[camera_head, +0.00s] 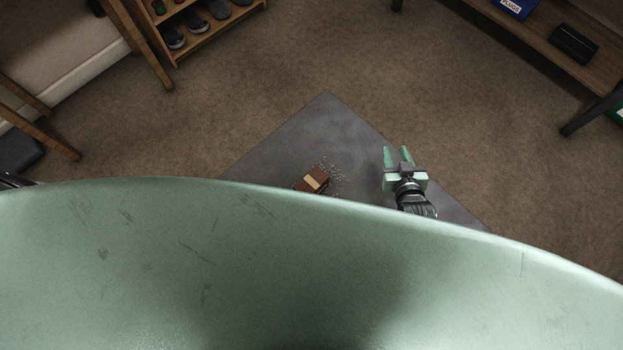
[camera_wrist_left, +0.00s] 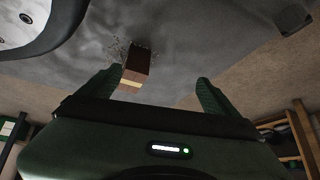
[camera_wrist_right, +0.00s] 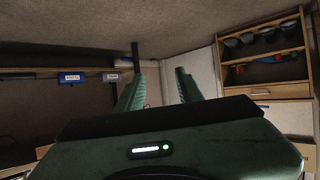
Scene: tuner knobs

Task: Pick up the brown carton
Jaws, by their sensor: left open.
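The brown carton (camera_head: 315,178) with a tan band lies on the grey mat (camera_head: 325,118), and my own body's edge runs close below it. In the left wrist view the carton (camera_wrist_left: 137,64) shows beyond the fingertips of my left gripper (camera_wrist_left: 159,80), close to the left finger in the picture. The left gripper is open, with nothing between its fingers; the head view does not show it. My right gripper (camera_head: 397,156) is over the mat, to the right of the carton. Its fingers are apart and empty, also in the right wrist view (camera_wrist_right: 160,78).
Pale crumbs (camera_head: 337,174) lie beside the carton. Brown carpet (camera_head: 260,70) around the mat is open. A shoe rack (camera_head: 207,25) stands at the back left, near a sofa (camera_head: 60,45). A wooden bench (camera_head: 555,40) with a blue box (camera_head: 515,8) stands at the back right.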

